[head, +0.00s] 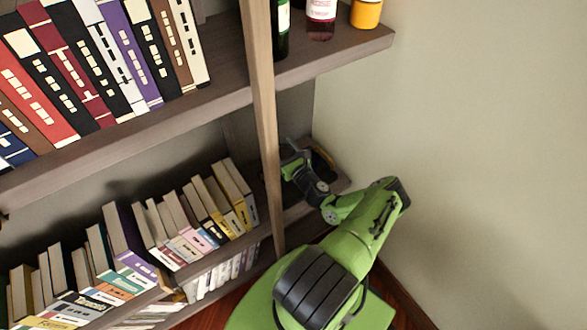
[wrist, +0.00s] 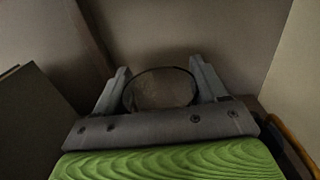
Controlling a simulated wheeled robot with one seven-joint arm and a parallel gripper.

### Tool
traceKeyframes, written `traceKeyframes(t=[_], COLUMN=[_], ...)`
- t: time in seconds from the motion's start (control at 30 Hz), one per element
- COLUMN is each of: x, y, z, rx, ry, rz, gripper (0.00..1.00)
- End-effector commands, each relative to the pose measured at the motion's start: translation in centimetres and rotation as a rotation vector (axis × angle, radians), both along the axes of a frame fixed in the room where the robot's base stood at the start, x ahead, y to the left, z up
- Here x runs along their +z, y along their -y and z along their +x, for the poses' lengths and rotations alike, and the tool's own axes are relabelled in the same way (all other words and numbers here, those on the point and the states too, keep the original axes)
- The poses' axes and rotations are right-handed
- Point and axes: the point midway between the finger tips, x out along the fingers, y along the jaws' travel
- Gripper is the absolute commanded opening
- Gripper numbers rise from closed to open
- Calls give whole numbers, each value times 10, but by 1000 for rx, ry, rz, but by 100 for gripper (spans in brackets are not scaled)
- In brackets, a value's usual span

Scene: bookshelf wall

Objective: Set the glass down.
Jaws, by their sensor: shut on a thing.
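The glass (wrist: 160,90) shows in the wrist view as a dark, see-through round rim between the two grey fingers of my gripper (wrist: 162,85). My gripper is shut on it. In the head view my gripper (head: 293,163) reaches into the lower right shelf compartment, just right of the wooden upright. I cannot make out the glass in the head view. The glass's base and its contact with the shelf board (head: 300,211) are hidden, so I cannot tell whether it touches the board.
The wooden upright (head: 263,120) stands close left of my gripper. A dark thing with a yellow edge (head: 323,157) lies at the compartment's right. Bottles and an orange jar (head: 366,13) stand on the shelf above. Books (head: 222,205) fill the left compartments. A bare wall is at right.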

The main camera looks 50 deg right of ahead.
Motion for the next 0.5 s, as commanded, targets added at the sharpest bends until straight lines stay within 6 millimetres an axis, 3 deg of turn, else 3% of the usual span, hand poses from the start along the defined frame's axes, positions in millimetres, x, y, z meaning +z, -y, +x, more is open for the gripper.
traceKeyframes(t=[0.23, 0.5], x=[-52, -91], y=[0, 0], z=[0, 0], rx=[-1, -1], ry=[0, 1], rz=[1, 0], gripper=[35, 35])
